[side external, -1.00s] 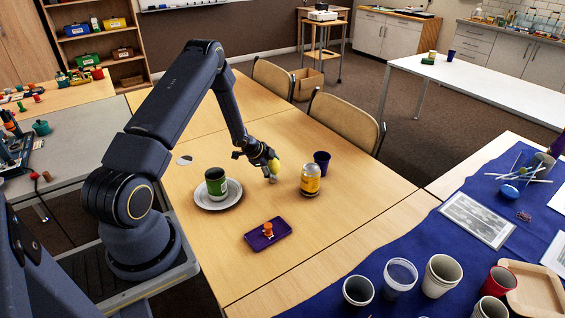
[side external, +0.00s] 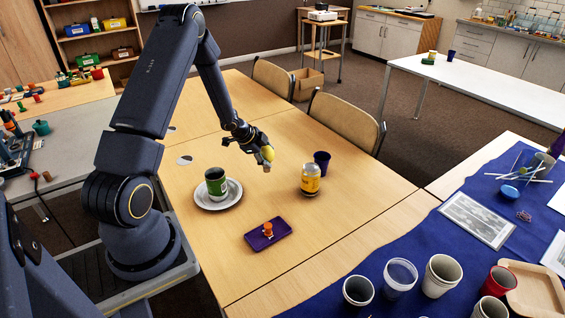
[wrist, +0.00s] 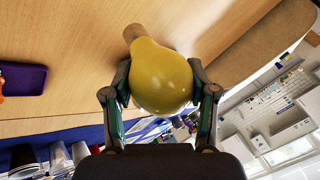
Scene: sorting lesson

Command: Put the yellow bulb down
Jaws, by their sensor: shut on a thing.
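The yellow bulb (wrist: 163,78) is a rounded pear shape with a tan base. My gripper (wrist: 162,100) is shut on it, with one finger on each side of its round part. In the side external view, the bulb (side external: 267,154) is held in my gripper (side external: 262,156) above the wooden table (side external: 300,235), with its base pointing down. The bulb's base appears clear of the tabletop, though the exact height is hard to tell. Part of the bulb is hidden by the fingers.
A purple tray (side external: 280,226) holding an orange piece (side external: 268,229) lies nearer the front. Bare table lies between them.

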